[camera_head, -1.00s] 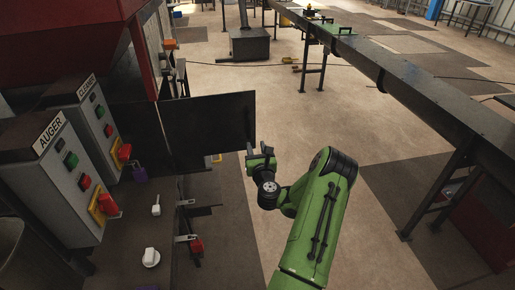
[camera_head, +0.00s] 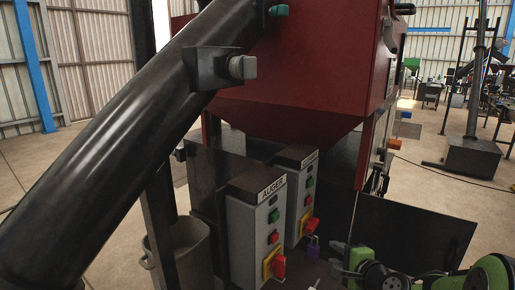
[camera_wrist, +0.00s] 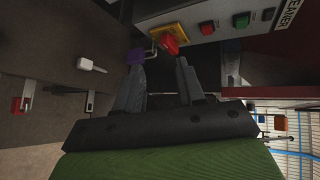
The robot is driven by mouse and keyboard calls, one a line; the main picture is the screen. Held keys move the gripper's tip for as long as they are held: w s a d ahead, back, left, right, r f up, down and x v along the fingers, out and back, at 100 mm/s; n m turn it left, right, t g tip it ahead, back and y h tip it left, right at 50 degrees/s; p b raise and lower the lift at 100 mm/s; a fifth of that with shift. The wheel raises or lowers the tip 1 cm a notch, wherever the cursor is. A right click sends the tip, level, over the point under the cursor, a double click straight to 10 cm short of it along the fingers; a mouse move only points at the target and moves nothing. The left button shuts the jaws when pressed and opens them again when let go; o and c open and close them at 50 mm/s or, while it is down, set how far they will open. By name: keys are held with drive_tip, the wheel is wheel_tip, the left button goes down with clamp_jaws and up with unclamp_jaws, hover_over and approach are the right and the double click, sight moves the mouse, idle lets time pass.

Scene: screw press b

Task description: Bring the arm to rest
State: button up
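My green arm (camera_head: 375,272) shows at the lower right edge of the head view, with my gripper (camera_head: 343,256) pointing left toward the control boxes. In the wrist view, the two dark fingers of my gripper (camera_wrist: 161,70) stand apart with nothing between them. Beyond the fingertips is a purple padlock (camera_wrist: 136,56) beside the red switch handle (camera_wrist: 166,44) of the CLEANER box. The padlock (camera_head: 313,246) also hangs below that box in the head view. I cannot judge the exact gap between fingers and padlock.
The AUGER box (camera_head: 257,230) and CLEANER box (camera_head: 297,190) stand left of my gripper. A dark panel (camera_head: 415,232) stands close behind my arm. A red hopper (camera_head: 300,85) and a thick black tube (camera_head: 110,160) rise above. Open floor (camera_head: 440,180) lies beyond the panel.

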drive_tip(key=s+a+r+n+g, duration=0.3)
drive_tip(key=s+a+n+g, duration=0.1)
drive_tip(key=s+a+n, duration=0.4)
drive_tip(key=s+a+r+n+g+h, duration=0.1)
drive_tip(key=s+n, duration=0.3)
drive_tip(key=s, duration=0.7)
drive_tip(key=s+a+r+n+g+h, duration=0.1)
drive_tip(key=s+n, duration=0.4)
drive_tip(key=s, duration=0.6)
drive_tip(key=shift+s+a+r+g+h+p, duration=0.3)
drive_tip(key=shift+g+h, duration=0.2)
drive_tip(key=shift+g, duration=0.3)
drive_tip(key=shift+r, duration=0.1)
